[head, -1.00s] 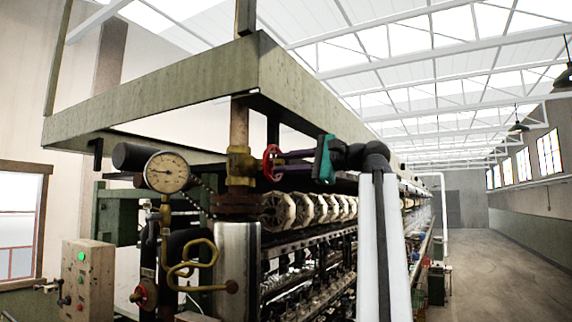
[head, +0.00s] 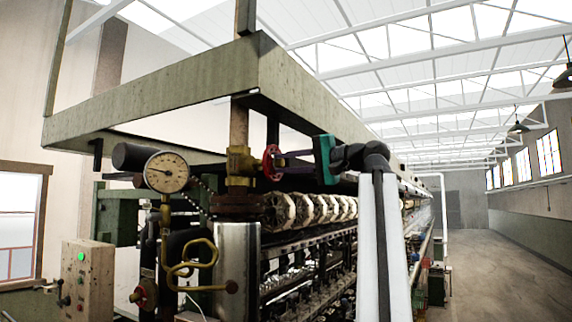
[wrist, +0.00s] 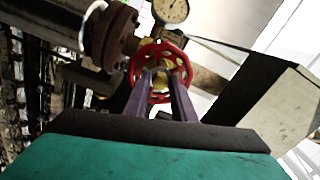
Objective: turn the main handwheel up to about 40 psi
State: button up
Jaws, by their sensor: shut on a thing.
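The main handwheel is a red spoked wheel (head: 271,162) on a brass valve (head: 240,163) on the vertical pipe. My gripper (head: 280,160) reaches it from the right, with its fingers at the wheel. In the wrist view the red wheel (wrist: 146,60) is ahead, and the two purple fingers of my gripper (wrist: 161,76) are shut on its near part. The round white pressure gauge (head: 166,172) stands left of the valve; it also shows in the wrist view (wrist: 171,8). Its needle points to the left, but the numbers are too small to read.
A control box (head: 87,278) with a lit green button stands at the lower left. A bent brass pipe (head: 205,262) and a metal cylinder (head: 237,268) are below the valve. A green beam frame (head: 160,97) runs overhead. The aisle floor (head: 490,265) at the right is clear.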

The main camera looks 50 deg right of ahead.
aim_at(284, 163)
jog(key=n, duration=0.4)
jog(key=shift+n, duration=1.8)
jog(key=o, duration=0.9)
jog(key=shift+c, duration=0.2)
jog(key=shift+p+v, duration=0.3)
jog(key=shift+v, duration=1.25)
